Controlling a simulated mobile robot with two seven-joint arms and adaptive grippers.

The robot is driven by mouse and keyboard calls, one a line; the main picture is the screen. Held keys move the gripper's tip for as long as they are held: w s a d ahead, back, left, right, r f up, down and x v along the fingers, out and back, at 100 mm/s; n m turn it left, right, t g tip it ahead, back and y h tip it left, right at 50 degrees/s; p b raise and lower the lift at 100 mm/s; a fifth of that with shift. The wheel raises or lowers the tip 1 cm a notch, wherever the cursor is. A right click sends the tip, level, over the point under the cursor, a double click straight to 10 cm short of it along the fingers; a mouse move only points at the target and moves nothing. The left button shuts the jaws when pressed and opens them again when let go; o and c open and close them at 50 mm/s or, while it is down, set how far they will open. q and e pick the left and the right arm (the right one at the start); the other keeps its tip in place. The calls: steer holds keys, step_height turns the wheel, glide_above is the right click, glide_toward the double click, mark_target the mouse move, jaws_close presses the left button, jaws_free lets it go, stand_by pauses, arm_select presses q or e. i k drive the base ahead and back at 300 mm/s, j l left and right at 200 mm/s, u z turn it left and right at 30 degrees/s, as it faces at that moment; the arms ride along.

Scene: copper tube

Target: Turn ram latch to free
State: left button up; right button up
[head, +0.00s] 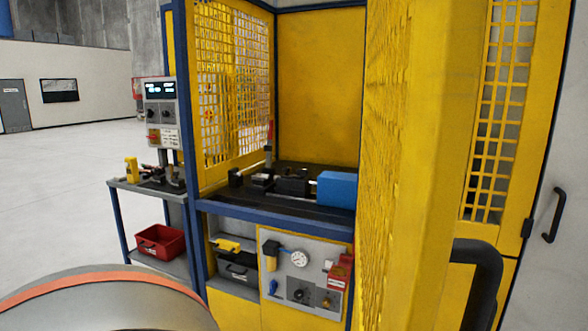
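The machine bed (288,211) lies inside a yellow guarded enclosure, with a blue block (337,190) at its right end. Dark fixture blocks (291,182) stand in a row left of the blue block. A thin upright red lever (270,130) rises behind them. I cannot tell which part is the ram latch; it may be small or hidden. The right side of the bed is covered by a yellow mesh panel (390,130). Neither of my grippers is in view.
A lower panel has a gauge (299,259) and red parts (339,272). A side table holds a control box (161,112), with a red bin (160,242) below. A black curved bar (485,262) and yellow panel block the near right. Floor is open at left.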

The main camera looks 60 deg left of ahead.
mark_target(300, 173)
steer(key=j, duration=1)
steer(key=k+j, duration=0.1)
steer(key=j, duration=0.9)
